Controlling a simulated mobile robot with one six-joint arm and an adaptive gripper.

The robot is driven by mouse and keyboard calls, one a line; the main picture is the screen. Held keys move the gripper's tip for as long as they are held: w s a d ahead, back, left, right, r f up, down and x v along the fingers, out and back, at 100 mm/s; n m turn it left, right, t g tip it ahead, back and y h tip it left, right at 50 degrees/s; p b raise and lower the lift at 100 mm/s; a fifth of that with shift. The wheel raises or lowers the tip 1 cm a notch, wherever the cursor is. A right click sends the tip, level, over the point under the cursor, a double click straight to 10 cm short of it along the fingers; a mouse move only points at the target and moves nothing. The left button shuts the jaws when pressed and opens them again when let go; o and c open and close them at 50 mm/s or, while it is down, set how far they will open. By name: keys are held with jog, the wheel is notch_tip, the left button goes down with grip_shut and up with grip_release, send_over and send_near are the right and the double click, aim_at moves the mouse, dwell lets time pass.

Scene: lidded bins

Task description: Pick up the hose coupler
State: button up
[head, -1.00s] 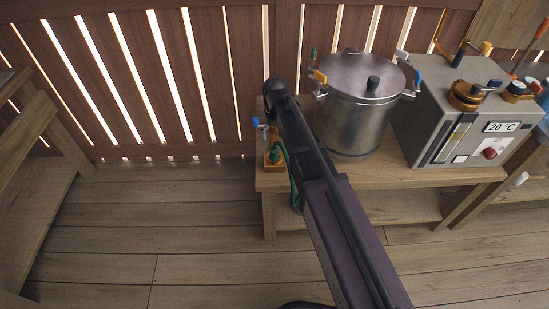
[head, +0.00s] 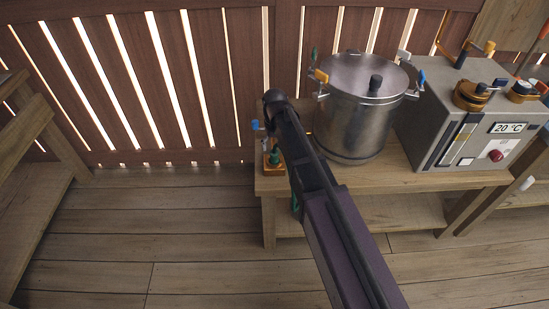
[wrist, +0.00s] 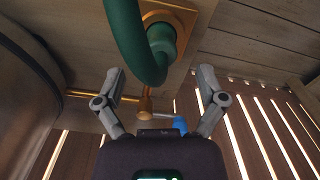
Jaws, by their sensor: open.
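The hose coupler appears as a green fitting (head: 274,158) on a square orange-brass base at the left end of the wooden bench. In the wrist view the green fitting (wrist: 163,42) sits at the brass plate (wrist: 184,14), with a thick green hose (wrist: 124,28) curving from it. My gripper (wrist: 158,76) is open and empty in the wrist view. Its two fingers are spread below the hose bend in the picture, with no clear contact. In the head view my arm hides the fingers and part of the hose.
A steel pot (head: 357,125) stands on the bench (head: 400,180) right of my arm, and its wall fills the left of the wrist view. A grey control box (head: 455,110) stands further right. A blue-handled valve (head: 256,126) is beside the coupler. A slatted wall closes the back.

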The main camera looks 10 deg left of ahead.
aim_at(275, 153)
jog(key=shift+f, duration=0.15)
jog(key=shift+f+b, duration=2.5)
jog(key=shift+b, duration=0.15)
grip_shut()
